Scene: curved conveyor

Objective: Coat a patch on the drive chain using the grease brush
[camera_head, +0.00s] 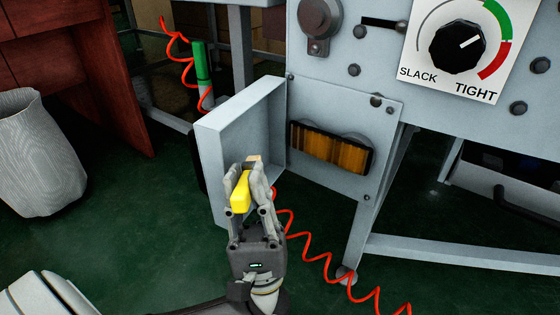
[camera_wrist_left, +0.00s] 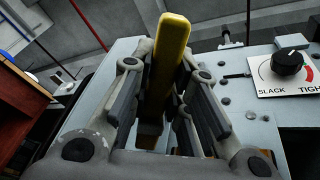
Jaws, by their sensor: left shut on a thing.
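My left gripper (camera_head: 249,176) is shut on the yellow handle of the grease brush (camera_head: 241,192). It holds the brush in front of the open cover (camera_head: 240,125), left of the opening in the machine. In the left wrist view the yellow handle of the brush (camera_wrist_left: 170,50) stands between the two fingers (camera_wrist_left: 167,80). A small tan end shows beyond the fingertips in the head view; the bristles are not clear. The opening (camera_head: 328,147) shows brown-orange vertical bands inside; I cannot make out the drive chain's links. The brush is apart from the opening. My right gripper is not in view.
A SLACK/TIGHT dial (camera_head: 458,46) sits on the upper panel. A red coiled cord (camera_head: 320,263) hangs below the gripper, and a green tool (camera_head: 201,64) hangs behind. A grey bin (camera_head: 38,150) stands at left. Machine legs (camera_head: 450,254) stand at right.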

